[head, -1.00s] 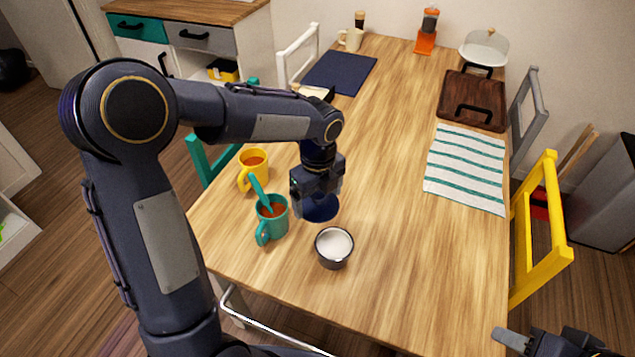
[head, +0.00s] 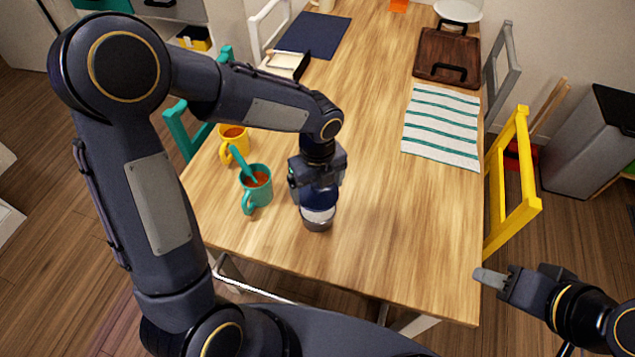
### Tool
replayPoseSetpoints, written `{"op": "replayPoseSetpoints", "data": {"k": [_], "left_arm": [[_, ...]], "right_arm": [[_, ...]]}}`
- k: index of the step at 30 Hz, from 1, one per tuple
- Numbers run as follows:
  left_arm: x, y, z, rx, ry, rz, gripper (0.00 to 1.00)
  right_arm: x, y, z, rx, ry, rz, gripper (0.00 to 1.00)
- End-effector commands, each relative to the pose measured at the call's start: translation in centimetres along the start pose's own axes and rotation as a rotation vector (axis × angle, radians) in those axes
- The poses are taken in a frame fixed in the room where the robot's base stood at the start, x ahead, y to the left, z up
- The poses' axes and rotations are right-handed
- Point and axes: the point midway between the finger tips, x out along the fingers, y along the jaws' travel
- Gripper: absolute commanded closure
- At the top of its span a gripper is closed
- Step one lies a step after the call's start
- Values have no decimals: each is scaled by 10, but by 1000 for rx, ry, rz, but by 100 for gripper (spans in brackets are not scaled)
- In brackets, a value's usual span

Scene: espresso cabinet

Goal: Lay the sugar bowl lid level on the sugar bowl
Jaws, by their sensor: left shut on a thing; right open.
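My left gripper (head: 317,181) points down over the bowl and is shut on the dark blue sugar bowl lid (head: 319,199). The lid hides the far part of the bowl's opening. I cannot tell whether the lid touches the rim or hangs just above it, nor whether it is level. My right gripper (head: 492,279) is open and empty, off the table's right front corner.
A teal mug (head: 259,191) with a teal spoon-like handle stands just left of the bowl, and a yellow mug (head: 234,142) stands behind it. A striped cloth (head: 441,126), wooden tray (head: 447,57) and navy mat (head: 313,35) lie farther back. The table right of the bowl is clear.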

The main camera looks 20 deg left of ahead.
Motion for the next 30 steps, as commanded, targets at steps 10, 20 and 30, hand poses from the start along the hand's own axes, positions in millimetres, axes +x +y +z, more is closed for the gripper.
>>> {"op": "replayPoseSetpoints", "data": {"k": [10, 20, 30], "left_arm": [[30, 0, 0, 1, 1, 0, 35], [45, 0, 0, 0, 0, 0, 35], [44, 0, 0, 0, 0, -1, 35]], "right_arm": [[19, 8, 9, 0, 0, 0, 59], [26, 12, 13, 0, 0, 0, 59], [26, 12, 13, 0, 0, 0, 59]]}}
